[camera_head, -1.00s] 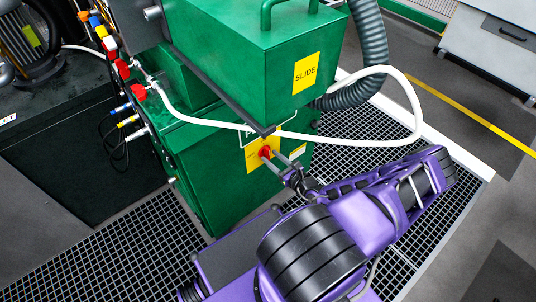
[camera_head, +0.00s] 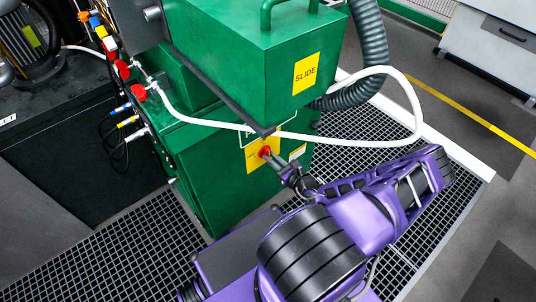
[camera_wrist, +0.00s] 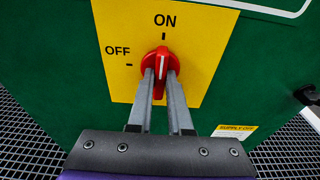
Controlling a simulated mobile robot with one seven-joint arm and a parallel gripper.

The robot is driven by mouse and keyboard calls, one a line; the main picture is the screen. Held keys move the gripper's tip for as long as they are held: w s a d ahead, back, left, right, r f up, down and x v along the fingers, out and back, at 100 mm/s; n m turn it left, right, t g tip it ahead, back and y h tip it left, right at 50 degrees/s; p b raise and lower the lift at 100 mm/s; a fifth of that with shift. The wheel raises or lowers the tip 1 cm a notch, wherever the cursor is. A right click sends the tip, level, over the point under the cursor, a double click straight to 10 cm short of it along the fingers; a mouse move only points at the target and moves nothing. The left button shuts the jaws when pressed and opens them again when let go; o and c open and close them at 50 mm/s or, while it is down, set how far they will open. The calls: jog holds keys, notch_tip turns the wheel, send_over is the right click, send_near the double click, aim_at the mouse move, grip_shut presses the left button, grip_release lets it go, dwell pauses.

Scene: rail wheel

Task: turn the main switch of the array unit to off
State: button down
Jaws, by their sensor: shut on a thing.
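The main switch is a red rotary knob (camera_wrist: 162,58) on a yellow plate (camera_wrist: 200,40), in the middle of the wrist view. The plate reads ON above the knob and OFF to its upper left. The knob's white line points up to the ON mark. My gripper (camera_wrist: 160,74) is shut on the knob, one grey finger on each side of its lower part. In the head view the red knob (camera_head: 264,152) sits on the front of the green cabinet (camera_head: 205,190), partly hidden by my gripper (camera_head: 271,157).
A green box marked SLIDE (camera_head: 300,60) overhangs the switch. A white hose (camera_head: 340,139) loops across just above it, and a grey corrugated hose (camera_head: 371,50) hangs behind. A small SUPPLY OFF label (camera_wrist: 236,132) is at the plate's lower right. Floor grating (camera_head: 140,250) surrounds the cabinet.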

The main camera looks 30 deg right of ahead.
jog(key=shift+r+p, duration=0.1)
jog(key=shift+p, duration=0.3)
jog(key=shift+n+p, duration=0.3)
jog(key=shift+n, duration=0.1)
jog(key=n+h+p, duration=0.1)
jog(key=n+p, duration=0.2)
jog(key=shift+a, duration=0.1)
